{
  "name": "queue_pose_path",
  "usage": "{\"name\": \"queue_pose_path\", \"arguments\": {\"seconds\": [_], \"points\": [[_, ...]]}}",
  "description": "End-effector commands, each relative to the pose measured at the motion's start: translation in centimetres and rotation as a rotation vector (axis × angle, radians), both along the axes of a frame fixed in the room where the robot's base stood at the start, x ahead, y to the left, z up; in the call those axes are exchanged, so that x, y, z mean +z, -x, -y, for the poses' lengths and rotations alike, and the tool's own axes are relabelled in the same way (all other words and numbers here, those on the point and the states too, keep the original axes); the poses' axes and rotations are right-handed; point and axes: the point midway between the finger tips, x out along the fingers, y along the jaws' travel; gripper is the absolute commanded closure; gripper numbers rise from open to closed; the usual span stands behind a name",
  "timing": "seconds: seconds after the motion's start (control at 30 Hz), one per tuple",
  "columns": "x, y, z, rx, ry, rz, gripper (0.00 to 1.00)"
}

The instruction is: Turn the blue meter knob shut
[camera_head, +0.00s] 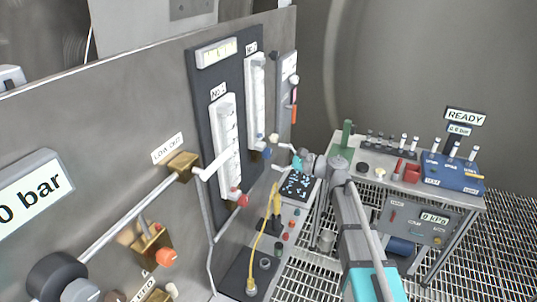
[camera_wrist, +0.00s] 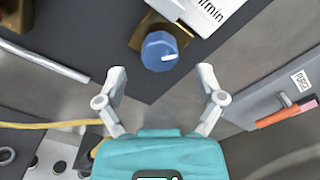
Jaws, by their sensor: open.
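The blue meter knob (camera_wrist: 160,52) is in the wrist view, near the top middle, below a brass block under a white flow meter. A white mark shows on its right side. In the head view the blue knob (camera_head: 267,153) is small, at the foot of the rear flow meter (camera_head: 256,88). My gripper (camera_wrist: 161,76) is open in the wrist view, with one finger on each side below the knob. The fingers appear apart from the knob and nothing is between them. In the head view my gripper (camera_head: 290,152) is near the panel, right of the knob.
A red knob (camera_head: 236,197) sits under the front flow meter (camera_head: 226,145). A yellow hose (camera_head: 263,237) rises from the bench. An orange-handled item (camera_wrist: 287,116) is at right in the wrist view. A table (camera_head: 345,148) with instruments stands right.

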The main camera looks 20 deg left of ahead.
Motion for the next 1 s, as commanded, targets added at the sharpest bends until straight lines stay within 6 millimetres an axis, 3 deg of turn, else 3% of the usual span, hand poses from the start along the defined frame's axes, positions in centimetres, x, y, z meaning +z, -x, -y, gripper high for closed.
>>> {"name": "queue_pose_path", "arguments": {"seconds": [0.3, 0.73, 0.77, 1.0], "points": [[0.0, -0.3, -3.4, 0.001, 0.0, 0.0, 0.13], [0.0, -0.3, -3.9, -0.001, 0.0, 0.0, 0.13], [0.0, -0.3, -3.9, -0.001, 0.0, 0.0, 0.14], [0.0, -0.3, -3.9, -0.001, 0.0, 0.0, 0.59]]}}
